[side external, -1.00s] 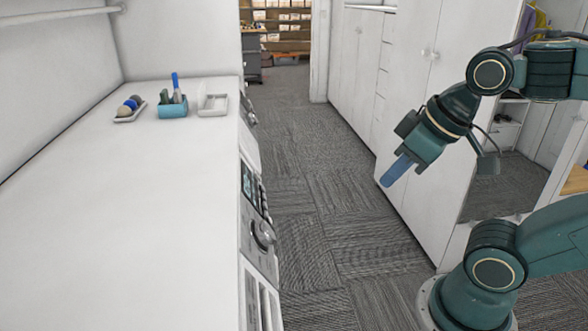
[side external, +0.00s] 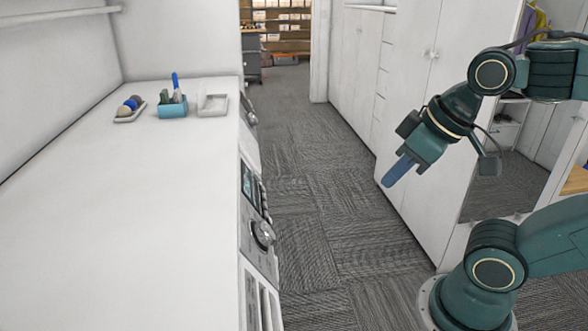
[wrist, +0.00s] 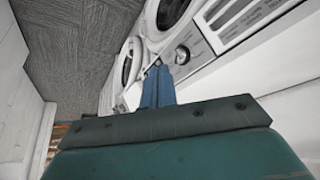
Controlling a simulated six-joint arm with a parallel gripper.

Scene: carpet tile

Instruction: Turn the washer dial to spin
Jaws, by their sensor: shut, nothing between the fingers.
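The washer dial (side external: 262,234) is a round silver-grey knob on the front control panel of the white machine (side external: 254,290) at the left. It also shows in the wrist view (wrist: 182,54), just beyond the fingertips in the picture. My gripper (side external: 390,181) has blue fingers, shut and empty, pointing down and left. It hangs over the aisle, well apart from the dial. The fingers also show in the wrist view (wrist: 157,70). The dial's markings are too small to read.
The white worktop (side external: 120,230) above the machines holds a teal holder (side external: 172,107), a tray of balls (side external: 129,110) and an empty white tray (side external: 212,105). White cabinets (side external: 400,90) line the other side. The carpeted aisle (side external: 320,200) is clear.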

